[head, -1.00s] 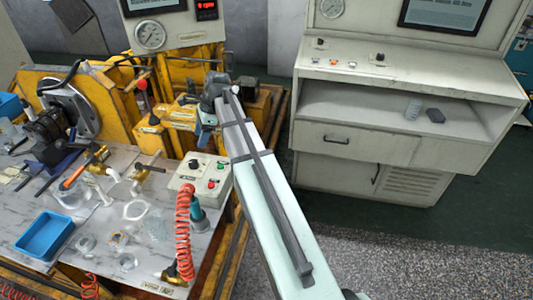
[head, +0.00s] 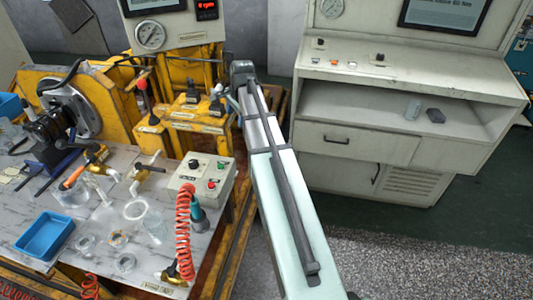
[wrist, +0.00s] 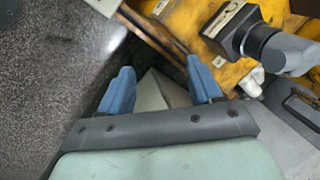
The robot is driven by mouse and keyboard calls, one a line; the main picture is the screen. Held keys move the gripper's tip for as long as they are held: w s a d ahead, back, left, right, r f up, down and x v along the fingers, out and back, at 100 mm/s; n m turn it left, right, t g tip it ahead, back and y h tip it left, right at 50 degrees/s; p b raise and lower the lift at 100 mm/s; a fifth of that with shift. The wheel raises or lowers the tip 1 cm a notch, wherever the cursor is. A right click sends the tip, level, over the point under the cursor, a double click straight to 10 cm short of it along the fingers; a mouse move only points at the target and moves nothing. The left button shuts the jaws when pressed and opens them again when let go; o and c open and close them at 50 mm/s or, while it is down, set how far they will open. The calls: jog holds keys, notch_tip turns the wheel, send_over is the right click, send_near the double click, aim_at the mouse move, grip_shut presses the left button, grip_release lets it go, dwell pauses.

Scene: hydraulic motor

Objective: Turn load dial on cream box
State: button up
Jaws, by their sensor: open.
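The cream box (head: 207,175) sits at the right edge of the workbench in the head view. It has a black dial (head: 193,163) on top, with green and red buttons beside it. My gripper shows in the wrist view (wrist: 160,65) with its two blue fingers apart and nothing held between them. In the head view my arm reaches up past the right of the box, and the gripper is mostly hidden behind the arm's end. The gripper is apart from the dial. I cannot tell whether the pale shape between the fingers is the box.
Black levers (head: 192,90) stand on a yellow block behind the box; one lever unit (wrist: 250,38) is close to the right finger in the wrist view. A coiled red hose (head: 184,225) hangs in front of the box. A cream console (head: 340,140) stands to the right.

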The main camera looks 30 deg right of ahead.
jog(key=s+d+f+n+h, duration=0.1)
jog(key=d+f, duration=0.4)
jog(key=f, duration=0.5)
jog(key=s+d+f+n+h, duration=0.1)
jog(key=d+f, duration=0.4)
jog(key=f, duration=0.5)
jog(key=s+n, duration=0.1)
jog(key=s, duration=0.1)
jog(key=shift+s+g+h, duration=0.3)
jog(key=shift+s+h, duration=0.1)
jog(key=shift+n, duration=0.4)
jog(key=s+a+f+n+g+y, duration=0.1)
jog(key=s+a+f+n+g, duration=0.2)
jog(key=s+a+f, duration=0.7)
jog(key=s+a+f+n+g, duration=0.3)
jog(key=s+a+f, duration=0.7)
jog(key=s, duration=1)
jog(key=s+a+f+n+g+y, duration=0.1)
jog(key=s+a+f+n+g, duration=0.2)
jog(key=s+a+f+n, duration=0.3)
jog(key=s+a+f, duration=0.4)
jog(key=s+f, duration=0.1)
jog(key=s, duration=0.4)
jog(key=shift+g+y, duration=0.3)
jog(key=shift+g, duration=0.1)
